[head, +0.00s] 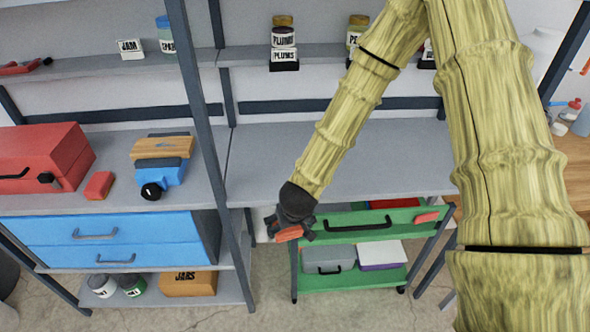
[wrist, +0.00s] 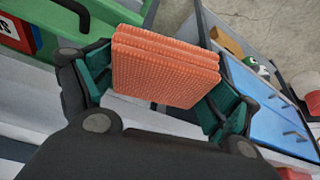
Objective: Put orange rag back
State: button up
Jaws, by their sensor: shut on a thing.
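My gripper (head: 294,218) is shut on the orange rag (head: 288,235), left of the green cart in the head view. In the wrist view the rag (wrist: 165,68) is a folded, ribbed orange pad pinched between the two teal fingers of my gripper (wrist: 160,92). The rag is held in the air, in front of the workbench's front edge. Its underside is hidden. A small orange piece (head: 427,217) shows at the right end of the cart's upper tray; I cannot tell what it is.
The green cart (head: 335,236) with a black handle holds a grey case (head: 328,260) on its lower tray. The grey bench top (head: 370,160) behind is clear. At left, a red toolbox (head: 40,160) and blue tool (head: 168,176) stand above blue drawers (head: 150,230). A dark post (head: 200,110) rises left.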

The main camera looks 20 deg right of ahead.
jog(key=w+d+r+m+b, duration=0.1)
jog(key=w+d+r+m, duration=0.15)
jog(key=d+r, duration=0.45)
jog(key=r+p, duration=0.2)
jog(key=p, duration=0.3)
send_over(282, 173)
jog(key=s, duration=0.2)
jog(key=shift+w+a+f+h, duration=0.1)
jog(key=shift+w+f+h, duration=0.05)
jog(key=shift+h, duration=0.25)
jog(key=shift+w+f+p, duration=0.15)
jog(key=shift+f+p, duration=0.15)
jog(key=shift+f, duration=1.55)
jog(key=shift+f, duration=0.1)
jog(key=o, duration=0.8)
jog(key=shift+c, duration=0.2)
jog(key=v, duration=1.2)
jog(key=shift+b, duration=0.45)
